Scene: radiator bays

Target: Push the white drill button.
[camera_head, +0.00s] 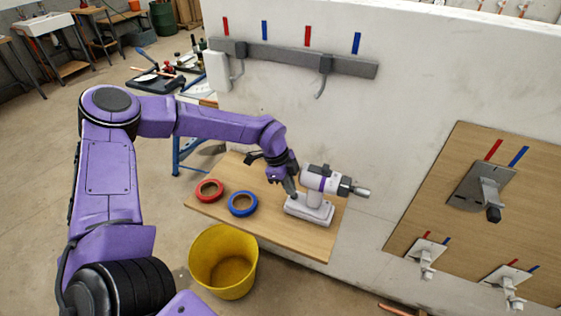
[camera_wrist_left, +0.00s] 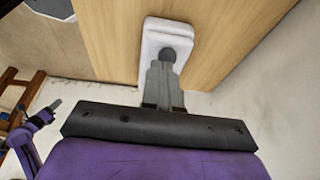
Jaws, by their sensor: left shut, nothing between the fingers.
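A white and purple drill (camera_head: 318,182) stands on its white base on the wooden shelf, with its dark chuck pointing right. My left gripper (camera_head: 291,188) is shut and empty, and it reaches down to the left side of the drill, close to the base. In the left wrist view the shut fingers (camera_wrist_left: 165,72) point at the white base (camera_wrist_left: 153,38). A dark grey round part (camera_wrist_left: 169,55) shows at the fingertips. I cannot tell whether they touch. No separate white button can be made out. A purple arm with a grey tip (camera_wrist_left: 52,107), likely my right gripper, shows at the left wrist view's edge.
A red ring (camera_head: 220,185) and a blue ring (camera_head: 243,212) lie on the shelf (camera_head: 300,245), left of the drill. A yellow bucket (camera_head: 204,277) stands below its front edge. The white wall rises behind, with a grey hook rail (camera_head: 290,59) and a wooden panel (camera_head: 440,185).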

